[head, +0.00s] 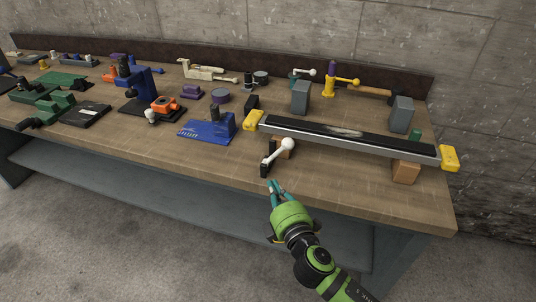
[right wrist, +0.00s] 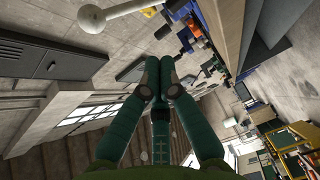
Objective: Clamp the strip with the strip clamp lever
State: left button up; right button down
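The long dark strip (head: 345,135) lies in a grey rail with yellow end pieces (head: 450,157) at the right of the bench. A light worn patch marks its middle. The strip clamp lever (head: 277,152), a light rod with a white ball on a black bracket, stands at the rail's near side, its ball end raised to the right. The lever's white ball also shows at the top left of the right wrist view (right wrist: 92,18). My right gripper (head: 275,186) is just in front of the bracket, apart from the lever. Its teal fingers meet, with nothing between them. My left gripper is out of view.
Grey upright blocks (head: 301,97) stand behind the rail, and a wooden block (head: 405,171) is under its right end. A blue fixture (head: 208,130) stands left of the lever. Several tools fill the bench's left half. The front right bench top is clear.

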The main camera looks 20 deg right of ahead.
aim_at(277, 153)
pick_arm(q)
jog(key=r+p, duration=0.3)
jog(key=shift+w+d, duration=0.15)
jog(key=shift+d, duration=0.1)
pick_arm(e)
jog(key=w+d+r+t, duration=0.1)
jog(key=w+d+r, duration=0.2)
jog(key=w, duration=0.5)
jog(key=shift+w+r+n, duration=0.25)
jog(key=shift+r+n, duration=0.05)
jog(key=shift+r, duration=0.55)
